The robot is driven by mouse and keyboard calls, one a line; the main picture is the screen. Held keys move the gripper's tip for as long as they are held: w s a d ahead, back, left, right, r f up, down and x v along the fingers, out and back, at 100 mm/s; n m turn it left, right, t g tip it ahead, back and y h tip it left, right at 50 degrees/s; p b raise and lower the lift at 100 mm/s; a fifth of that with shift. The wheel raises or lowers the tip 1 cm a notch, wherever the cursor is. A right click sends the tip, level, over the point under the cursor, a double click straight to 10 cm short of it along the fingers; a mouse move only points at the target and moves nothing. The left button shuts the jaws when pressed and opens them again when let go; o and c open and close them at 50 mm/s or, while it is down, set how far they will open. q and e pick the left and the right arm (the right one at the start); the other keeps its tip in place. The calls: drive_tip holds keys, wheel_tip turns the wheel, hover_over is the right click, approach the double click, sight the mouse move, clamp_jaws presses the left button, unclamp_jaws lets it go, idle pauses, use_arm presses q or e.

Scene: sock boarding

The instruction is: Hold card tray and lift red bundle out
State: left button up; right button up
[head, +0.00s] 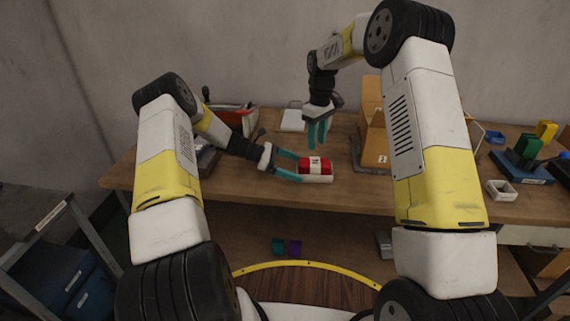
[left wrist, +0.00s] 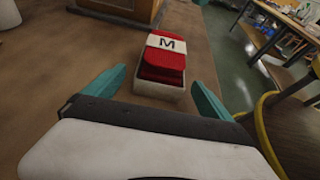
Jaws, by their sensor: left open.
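The red bundle (head: 309,166) has a white band marked "M" and sits in a small pale card tray (head: 318,179) on the bench. In the left wrist view the bundle (left wrist: 161,62) rests in the tray (left wrist: 158,90), its red part rising above the rim. My left gripper (head: 288,166) is open, with its teal fingers at the tray's left end; in the left wrist view its fingers (left wrist: 152,92) stand either side of the tray's near end, apart from it. My right gripper (head: 318,133) points down above the bench, just behind the bundle; its teal fingers look apart with nothing between them.
A brown cardboard organiser (head: 374,130) stands right of the tray. A small white open box (head: 501,190) and a blue-based rack (head: 525,165) are farther right. A white pad (head: 293,119) lies at the back. The wooden bench (head: 250,190) is clear in front of the tray.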

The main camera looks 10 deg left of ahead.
use_arm(q)
drive_tip(key=shift+x, duration=1.25)
